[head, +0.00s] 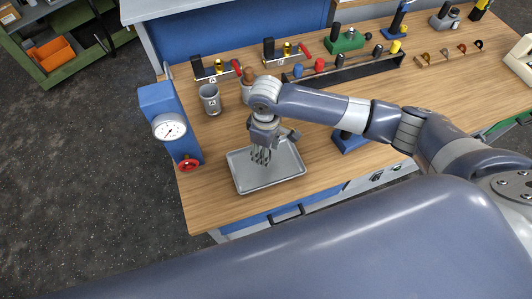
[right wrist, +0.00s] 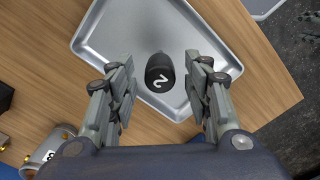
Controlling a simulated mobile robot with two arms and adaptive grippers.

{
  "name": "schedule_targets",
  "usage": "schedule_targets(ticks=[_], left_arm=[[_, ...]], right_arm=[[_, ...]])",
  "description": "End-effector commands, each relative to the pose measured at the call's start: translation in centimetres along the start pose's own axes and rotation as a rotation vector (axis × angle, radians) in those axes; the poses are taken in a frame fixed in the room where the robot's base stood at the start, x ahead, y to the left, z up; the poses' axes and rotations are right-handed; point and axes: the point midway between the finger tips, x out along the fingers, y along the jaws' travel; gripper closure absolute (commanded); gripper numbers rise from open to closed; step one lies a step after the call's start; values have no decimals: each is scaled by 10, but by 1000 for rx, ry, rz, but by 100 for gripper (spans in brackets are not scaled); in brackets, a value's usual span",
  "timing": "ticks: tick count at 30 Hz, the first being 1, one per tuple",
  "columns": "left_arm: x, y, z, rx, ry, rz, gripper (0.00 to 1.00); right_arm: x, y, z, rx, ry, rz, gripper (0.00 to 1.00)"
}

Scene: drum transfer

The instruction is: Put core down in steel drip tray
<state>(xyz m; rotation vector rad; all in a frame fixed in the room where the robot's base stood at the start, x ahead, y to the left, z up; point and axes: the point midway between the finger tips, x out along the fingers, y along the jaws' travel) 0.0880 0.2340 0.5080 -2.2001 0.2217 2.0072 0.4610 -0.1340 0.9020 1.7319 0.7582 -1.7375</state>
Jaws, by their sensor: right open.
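The steel drip tray (head: 285,178) lies on the wooden bench near its front edge; it also shows in the right wrist view (right wrist: 115,35). The core (right wrist: 160,72) is a dark cylinder marked 2, seen over the tray floor and apparently resting in it. My right gripper (head: 261,158) points down over the tray. In the right wrist view its fingers (right wrist: 160,100) are open on either side of the core, with a gap to each. In the head view the gripper hides the core. My left gripper is not in view.
A blue stand with a gauge (head: 170,128) and red handwheel is left of the tray. A grey cup marked A (head: 210,99) stands behind it. Toggle clamps (head: 215,71) and a rack of coloured handles (head: 335,68) are farther back. The bench left-front corner is clear.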

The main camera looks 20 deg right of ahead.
Motion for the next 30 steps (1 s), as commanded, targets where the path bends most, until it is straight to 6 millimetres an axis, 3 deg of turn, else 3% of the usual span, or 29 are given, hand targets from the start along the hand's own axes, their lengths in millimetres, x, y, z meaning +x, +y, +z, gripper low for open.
schedule_targets(ticks=[9, 13, 18, 30], left_arm=[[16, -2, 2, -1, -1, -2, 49], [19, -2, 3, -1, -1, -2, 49], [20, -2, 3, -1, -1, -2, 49], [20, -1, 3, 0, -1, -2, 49]], right_arm=[[-67, 1, -1, 1, 4, 2, 54], [-86, 1, -1, 1, 2, 1, 54], [-97, 0, 0, 2, 0, 0, 54], [-98, 0, 0, 1, 0, -1, 54]])
